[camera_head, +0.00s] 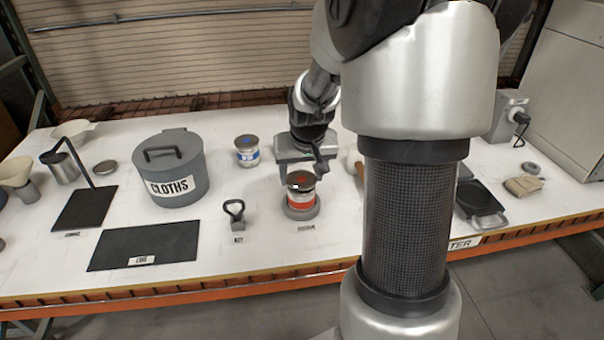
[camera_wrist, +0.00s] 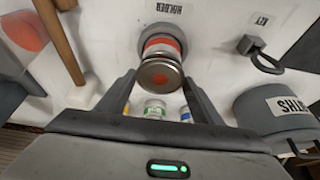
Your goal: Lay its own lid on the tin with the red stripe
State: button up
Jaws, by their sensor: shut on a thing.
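The tin with the red stripe (camera_head: 300,199) stands upright in a round grey holder (camera_head: 302,212) near the front of the table. In the wrist view the tin (camera_wrist: 165,43) sits beyond my fingertips. A dark round lid with a red mark (camera_head: 301,181) is level over the tin's top. In the wrist view this lid (camera_wrist: 160,74) is between the two fingers of my gripper (camera_wrist: 160,82), which is shut on it. I cannot tell whether the lid touches the tin's rim or hovers just above it.
A tin with a blue stripe (camera_head: 247,151) stands behind, and a green-labelled tin (camera_wrist: 155,109) shows in the wrist view. A key tool (camera_head: 236,214) is left of the holder. A grey cloths bin (camera_head: 188,168) stands further left. The dark mat (camera_head: 145,241) is bare.

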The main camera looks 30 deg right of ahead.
jog(key=shift+f+b, duration=0.35)
jog(key=shift+f, duration=0.15)
jog(key=shift+r, duration=0.1)
jog(key=o, duration=1.1)
